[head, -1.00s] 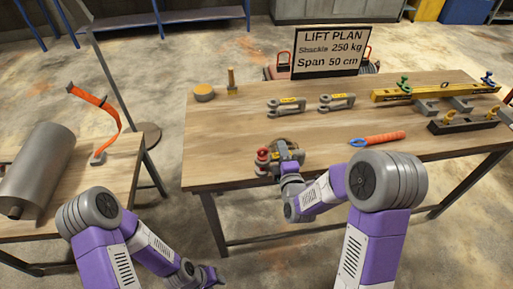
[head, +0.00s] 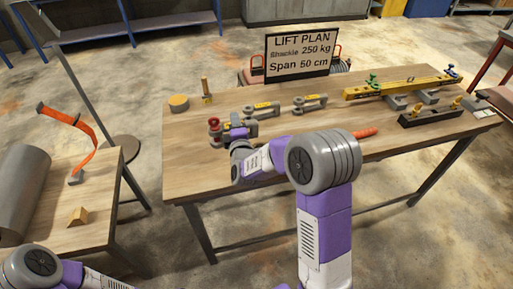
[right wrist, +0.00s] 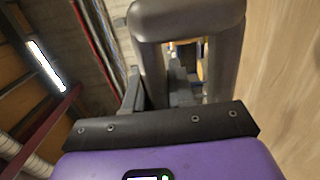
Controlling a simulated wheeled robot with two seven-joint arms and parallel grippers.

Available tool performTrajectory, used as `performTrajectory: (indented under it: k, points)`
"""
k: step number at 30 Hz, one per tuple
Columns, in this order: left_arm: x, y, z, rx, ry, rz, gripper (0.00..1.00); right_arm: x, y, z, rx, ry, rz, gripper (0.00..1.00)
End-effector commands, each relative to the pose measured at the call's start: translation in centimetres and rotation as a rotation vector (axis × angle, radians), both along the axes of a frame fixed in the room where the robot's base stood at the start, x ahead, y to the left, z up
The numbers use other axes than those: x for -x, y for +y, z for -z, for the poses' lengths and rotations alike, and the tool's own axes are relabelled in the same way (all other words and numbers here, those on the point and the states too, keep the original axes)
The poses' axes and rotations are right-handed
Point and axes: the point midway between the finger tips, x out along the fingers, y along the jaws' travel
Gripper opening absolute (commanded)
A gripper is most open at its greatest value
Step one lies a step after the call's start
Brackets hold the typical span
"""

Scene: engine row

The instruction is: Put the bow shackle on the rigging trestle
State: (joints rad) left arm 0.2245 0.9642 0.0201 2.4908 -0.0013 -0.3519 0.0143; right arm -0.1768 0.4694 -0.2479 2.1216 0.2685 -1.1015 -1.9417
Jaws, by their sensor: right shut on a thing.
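My right gripper (head: 236,132) is over the left part of the wooden table, shut on a grey shackle with a red pin (head: 214,127), the likely bow shackle. In the right wrist view the thick grey bow (right wrist: 190,22) fills the top, with the dark fingers of the gripper (right wrist: 158,82) against it. The gap under the held shackle is hard to judge. A yellow beam (head: 372,90) rests on grey supports (head: 396,101) at the table's right; I cannot tell if this is the rigging trestle. My left gripper is out of view.
A dark block with brass pegs (head: 430,116) stands in front of the beam. An orange-handled tool (head: 366,132) lies behind my arm.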

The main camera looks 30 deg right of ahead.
Motion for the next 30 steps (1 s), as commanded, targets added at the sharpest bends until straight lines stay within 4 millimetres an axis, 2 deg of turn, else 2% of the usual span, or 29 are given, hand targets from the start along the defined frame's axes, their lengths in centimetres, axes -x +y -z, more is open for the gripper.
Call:
performTrajectory:
  k: [2, 9, 17, 24, 30]
  points:
    - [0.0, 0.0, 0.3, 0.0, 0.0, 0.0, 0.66, -0.2, -0.3, 0.5, -0.002, -0.005, 0.009, 0.0]
    - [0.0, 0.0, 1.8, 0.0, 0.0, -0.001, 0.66, -0.2, -0.3, 4.6, -0.002, -0.003, 0.01, 0.0]
    - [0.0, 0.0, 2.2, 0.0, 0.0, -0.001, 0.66, -0.2, -0.3, 6.1, -0.001, -0.007, 0.01, 0.0]
    - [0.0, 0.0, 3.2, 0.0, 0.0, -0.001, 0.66, -0.2, -0.3, 9.1, -0.003, -0.005, 0.009, 0.0]
    - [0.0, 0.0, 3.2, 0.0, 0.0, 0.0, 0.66, -0.2, -0.3, 9.2, -0.003, -0.008, 0.01, 0.0]
